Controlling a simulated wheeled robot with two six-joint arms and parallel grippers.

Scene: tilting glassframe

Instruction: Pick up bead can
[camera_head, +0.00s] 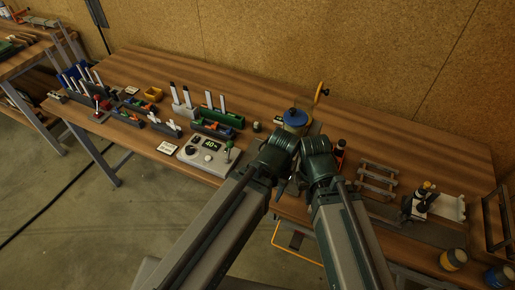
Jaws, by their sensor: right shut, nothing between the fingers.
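I cannot tell for sure which container is the bead can. A can with a blue top and yellowish side (295,119) stands on the bench just beyond my wrists, its lower part partly hidden by them. Two dark-topped yellow cans, one nearer the middle (453,258) and one at the corner (498,275), stand at the bottom right. My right gripper (298,182) is shut and empty, low between the two wrists near the bench's front edge. My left gripper (282,186) is beside it, mostly hidden by its own wrist, so its jaws are unclear.
A control box with a display (208,153) stands left of my arms. Green bins (222,117) and upright white pieces are behind it. A grey rack (376,180) and a small black-and-white device (423,195) stand at right. Bare wood (420,145) lies along the back right.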

